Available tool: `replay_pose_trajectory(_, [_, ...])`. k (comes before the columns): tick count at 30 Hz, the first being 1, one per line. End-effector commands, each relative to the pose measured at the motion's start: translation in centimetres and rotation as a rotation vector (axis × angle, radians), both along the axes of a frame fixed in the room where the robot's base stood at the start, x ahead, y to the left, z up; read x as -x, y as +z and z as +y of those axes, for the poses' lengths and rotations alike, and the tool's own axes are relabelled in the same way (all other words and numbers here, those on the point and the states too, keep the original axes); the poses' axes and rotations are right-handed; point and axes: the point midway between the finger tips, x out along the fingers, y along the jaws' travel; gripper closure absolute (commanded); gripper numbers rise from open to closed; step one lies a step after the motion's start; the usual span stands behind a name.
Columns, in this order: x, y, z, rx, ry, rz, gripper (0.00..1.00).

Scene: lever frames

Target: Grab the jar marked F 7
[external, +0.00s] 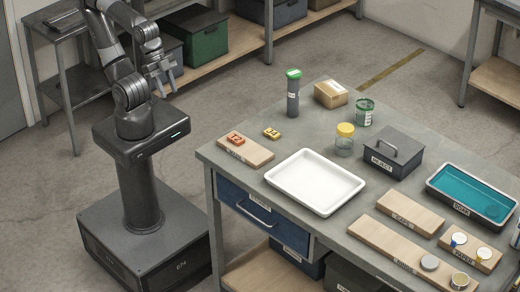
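Several jar-like containers stand upright on the workbench (330,106). A clear jar with a yellow lid (345,141) stands near the middle. A jar with green on it and a white label (364,112) stands behind it to the right. A tall dark cylinder with a green lid (293,95) and a small white label stands at the back left. The labels are too small to read, so I cannot tell which is marked F 7. My gripper (164,84) is raised over my base, left of the bench and well away from the jars. Its fingers look apart, with nothing between them.
A cardboard box (331,94) and a dark lidded box with a handle (393,153) stand near the jars. A white tray (314,207) lies in front. Wooden boards and a teal-lined tray (478,184) fill the right. Floor separates my base from the bench's left end.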

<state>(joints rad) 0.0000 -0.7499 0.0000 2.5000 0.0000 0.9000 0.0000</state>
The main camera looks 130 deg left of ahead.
Motion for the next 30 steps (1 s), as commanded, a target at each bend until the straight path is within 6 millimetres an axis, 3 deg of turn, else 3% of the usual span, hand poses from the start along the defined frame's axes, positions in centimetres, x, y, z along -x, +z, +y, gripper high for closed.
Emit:
replay_pose_trajectory(18, [0.0, 0.0, 0.0, 0.000, 0.000, 0.000, 0.16])
replay_pose_trajectory(26, [-0.1, 0.1, 0.1, 0.000, 0.001, 0.000, 0.15])
replay_pose_trajectory(30, [-1.8, 0.8, 0.6, -0.005, 0.018, 0.000, 0.15])
